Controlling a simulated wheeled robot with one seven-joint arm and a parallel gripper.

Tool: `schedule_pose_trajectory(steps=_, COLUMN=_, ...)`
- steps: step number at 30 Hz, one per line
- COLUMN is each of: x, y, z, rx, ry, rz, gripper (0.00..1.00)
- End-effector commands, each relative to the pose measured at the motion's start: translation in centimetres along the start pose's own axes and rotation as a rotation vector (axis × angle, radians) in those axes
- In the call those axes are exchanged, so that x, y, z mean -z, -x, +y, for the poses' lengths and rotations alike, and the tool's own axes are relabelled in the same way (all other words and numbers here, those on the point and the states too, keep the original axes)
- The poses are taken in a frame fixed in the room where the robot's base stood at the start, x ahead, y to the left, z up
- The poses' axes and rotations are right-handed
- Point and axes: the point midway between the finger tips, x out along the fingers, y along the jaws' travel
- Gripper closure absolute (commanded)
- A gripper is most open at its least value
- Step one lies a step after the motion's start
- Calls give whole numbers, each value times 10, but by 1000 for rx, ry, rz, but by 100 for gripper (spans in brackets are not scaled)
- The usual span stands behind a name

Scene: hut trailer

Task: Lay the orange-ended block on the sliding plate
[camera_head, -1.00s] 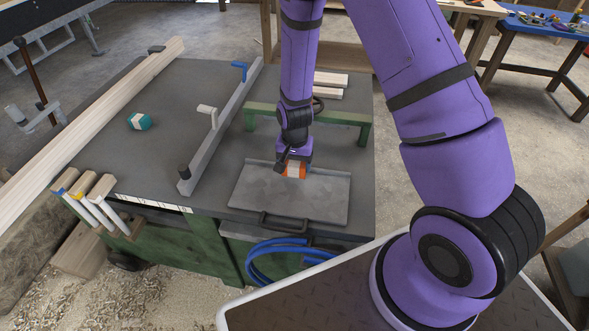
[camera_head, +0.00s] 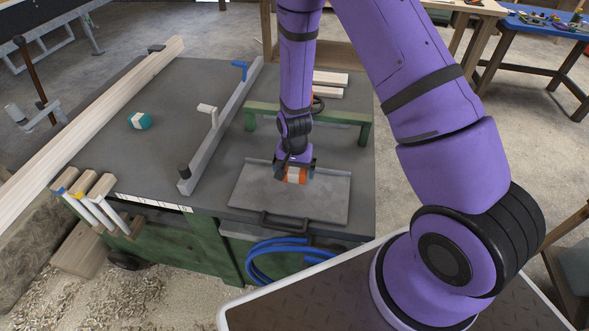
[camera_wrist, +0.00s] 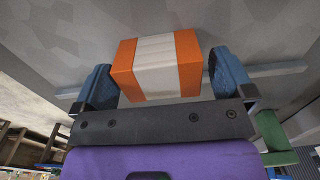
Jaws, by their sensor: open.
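The block with orange ends and a pale middle band (camera_head: 296,176) is at the sliding plate (camera_head: 325,197), a flat grey metal tray with a dark front handle. It appears to lie on the plate near its back edge. My gripper (camera_head: 296,170) is open around the block, one finger on each side. In the wrist view, the block (camera_wrist: 157,66) sits between the blue finger pads of my gripper (camera_wrist: 162,78), with a narrow gap at the right pad. Whether the left pad touches it is unclear. The block's underside is hidden.
A grey fence bar (camera_head: 222,125) runs left of the plate. A green bridge-like frame (camera_head: 310,115) stands behind it. A teal-and-white piece (camera_head: 139,121) lies farther left, near a long wooden beam (camera_head: 95,115). The plate's front and right areas are clear.

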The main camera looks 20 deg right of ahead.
Motion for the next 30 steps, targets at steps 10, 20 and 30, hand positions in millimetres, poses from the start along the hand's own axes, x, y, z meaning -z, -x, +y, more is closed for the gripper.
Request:
schedule_pose_trajectory(steps=10, x=1, y=38, z=-1, rx=3, ry=0, rz=4, gripper=1)
schedule_pose_trajectory(steps=20, x=0, y=92, z=-1, rx=3, ry=0, rz=4, gripper=1)
schedule_pose_trajectory(steps=30, x=0, y=121, z=0, rx=0, ry=1, rz=0, gripper=1)
